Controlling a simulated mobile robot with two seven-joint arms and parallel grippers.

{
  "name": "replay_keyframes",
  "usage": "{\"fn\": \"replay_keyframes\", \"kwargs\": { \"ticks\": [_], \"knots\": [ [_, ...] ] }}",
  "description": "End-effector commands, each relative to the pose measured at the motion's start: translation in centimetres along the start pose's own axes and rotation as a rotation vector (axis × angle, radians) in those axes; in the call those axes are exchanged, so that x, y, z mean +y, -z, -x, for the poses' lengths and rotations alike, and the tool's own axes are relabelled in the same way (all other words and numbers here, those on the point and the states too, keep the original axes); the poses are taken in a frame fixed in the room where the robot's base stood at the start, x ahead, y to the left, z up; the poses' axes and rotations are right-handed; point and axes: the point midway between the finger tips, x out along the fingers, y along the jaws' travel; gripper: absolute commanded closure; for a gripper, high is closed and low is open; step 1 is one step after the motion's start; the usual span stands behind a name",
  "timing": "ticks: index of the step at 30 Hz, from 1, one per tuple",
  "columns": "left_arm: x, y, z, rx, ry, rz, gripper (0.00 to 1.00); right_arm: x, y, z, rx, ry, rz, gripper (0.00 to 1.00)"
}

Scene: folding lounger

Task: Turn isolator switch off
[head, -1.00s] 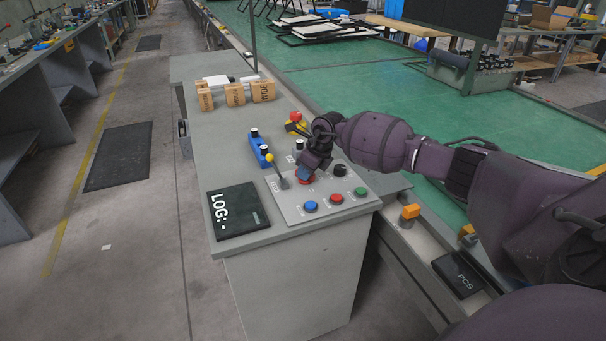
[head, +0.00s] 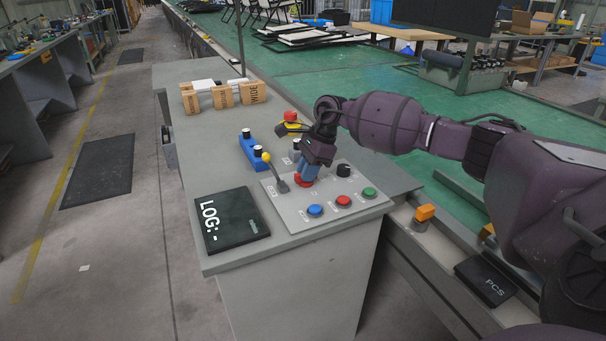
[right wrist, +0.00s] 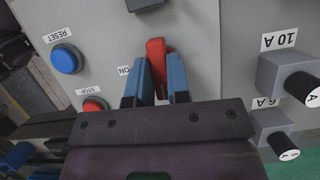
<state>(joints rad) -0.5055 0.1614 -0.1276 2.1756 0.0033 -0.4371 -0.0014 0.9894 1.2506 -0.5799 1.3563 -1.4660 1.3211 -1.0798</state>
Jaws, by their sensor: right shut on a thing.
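The isolator switch has a red handle (head: 301,181) on the grey control panel (head: 287,215), partly hidden by my right gripper (head: 309,172) in the head view. In the right wrist view the red handle (right wrist: 156,54) stands between the two blue fingers of my right gripper (right wrist: 160,77). They are shut on it, and its upper end shows beyond the fingertips. An "ON" label (right wrist: 123,71) is beside the handle. My left gripper is not in view.
A black LOG tablet (head: 232,220) lies left of the panel. Small boxes (head: 223,96) stand at the back.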

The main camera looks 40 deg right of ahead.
Motion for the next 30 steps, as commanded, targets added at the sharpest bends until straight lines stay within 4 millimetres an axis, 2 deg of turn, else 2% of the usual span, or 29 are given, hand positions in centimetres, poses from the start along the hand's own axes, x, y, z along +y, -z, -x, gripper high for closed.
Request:
{"fn": "replay_keyframes", "kwargs": {
  "ticks": [1,11,21,22,24,27,30],
  "knots": [
    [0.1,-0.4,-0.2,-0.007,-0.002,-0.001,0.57,0.1,0.3,-0.5,0.004,-0.014,0.013,1.0],
    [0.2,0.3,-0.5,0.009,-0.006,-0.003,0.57,0.0,0.1,-0.2,0.003,-0.032,0.071,1.0],
    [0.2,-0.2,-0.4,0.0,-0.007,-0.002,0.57,0.0,0.1,-0.1,0.003,-0.032,0.073,1.0],
    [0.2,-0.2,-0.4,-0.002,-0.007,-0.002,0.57,0.0,0.1,-0.1,0.003,-0.032,0.073,0.81],
    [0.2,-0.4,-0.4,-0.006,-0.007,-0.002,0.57,0.0,0.1,-0.1,0.003,-0.032,0.073,0.71],
    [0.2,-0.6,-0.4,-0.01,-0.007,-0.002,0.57,0.0,0.1,-0.1,0.002,-0.031,0.072,0.57],
    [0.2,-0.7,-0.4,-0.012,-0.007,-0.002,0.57,0.0,0.0,0.0,0.002,-0.031,0.072,0.57]
  ]
}}
